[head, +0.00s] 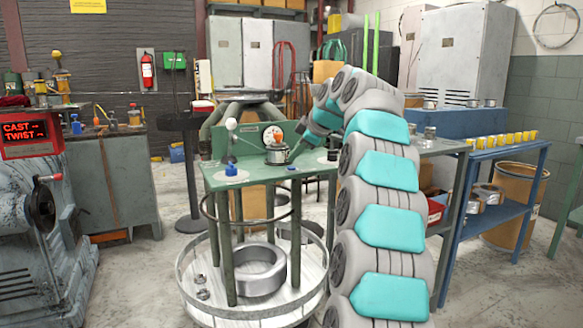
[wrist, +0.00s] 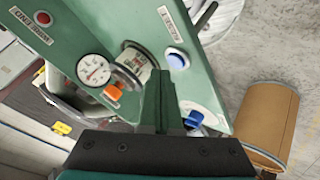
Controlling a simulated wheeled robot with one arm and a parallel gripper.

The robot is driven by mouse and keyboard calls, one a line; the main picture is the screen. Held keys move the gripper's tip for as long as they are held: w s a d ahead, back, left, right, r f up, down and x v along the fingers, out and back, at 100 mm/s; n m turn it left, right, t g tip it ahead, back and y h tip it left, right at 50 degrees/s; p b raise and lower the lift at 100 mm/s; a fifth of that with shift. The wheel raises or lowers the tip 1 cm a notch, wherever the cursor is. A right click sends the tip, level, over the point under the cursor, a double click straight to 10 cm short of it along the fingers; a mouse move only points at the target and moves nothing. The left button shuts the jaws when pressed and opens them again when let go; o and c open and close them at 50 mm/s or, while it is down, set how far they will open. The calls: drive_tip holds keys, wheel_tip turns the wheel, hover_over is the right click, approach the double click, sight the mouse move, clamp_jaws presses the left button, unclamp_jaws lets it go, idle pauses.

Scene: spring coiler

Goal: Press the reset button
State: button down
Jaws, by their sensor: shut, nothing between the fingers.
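A blue round button (wrist: 177,60) in a white ring sits on the green panel in the wrist view, beside a small label. A red button (wrist: 43,18) sits near another label at the panel's far left. In the head view a small blue button (head: 292,167) shows on the front of the green table (head: 245,181). My gripper (wrist: 159,74) is shut and empty, its fingertips just left of and below the blue button in the wrist view. In the head view the fingertips are hard to make out.
A gauge (wrist: 95,69), an orange part (wrist: 112,92) and a blue knob (wrist: 193,119) on a white disc lie close around my fingers. A white-ball lever (head: 230,124) stands on the table's left. A blue shelf (head: 505,150) stands at right.

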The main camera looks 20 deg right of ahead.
sight(295, 168)
drive_tip(key=shift+r, duration=0.15)
wheel_tip(295, 168, up, 5)
drive_tip(key=p, duration=0.4)
drive_tip(key=shift+a, duration=0.1)
idle(0.7)
drive_tip(key=s+a+f+m+g, duration=0.3)
drive_tip(key=s+a+f, duration=0.4)
drive_tip(key=s+a, duration=0.25)
drive_tip(key=s+a+f+m+g, duration=0.25)
drive_tip(key=s+a+f, duration=0.35)
drive_tip(key=s+a, duration=0.35)
drive_tip(key=s+f+m+g, duration=0.1)
drive_tip(key=s+f+m, duration=0.1)
drive_tip(key=s+f, duration=0.4)
drive_tip(key=s+f+m+g+h, duration=0.1)
drive_tip(key=s+f, duration=0.5)
drive_tip(key=s, duration=1)
drive_tip(key=s+f+m+g+h, duration=0.1)
drive_tip(key=s+f+m+g, duration=0.2)
drive_tip(key=s+f, duration=0.4)
drive_tip(key=s, duration=0.4)
drive_tip(key=shift+a, duration=0.25)
drive_tip(key=shift+s, duration=0.1)
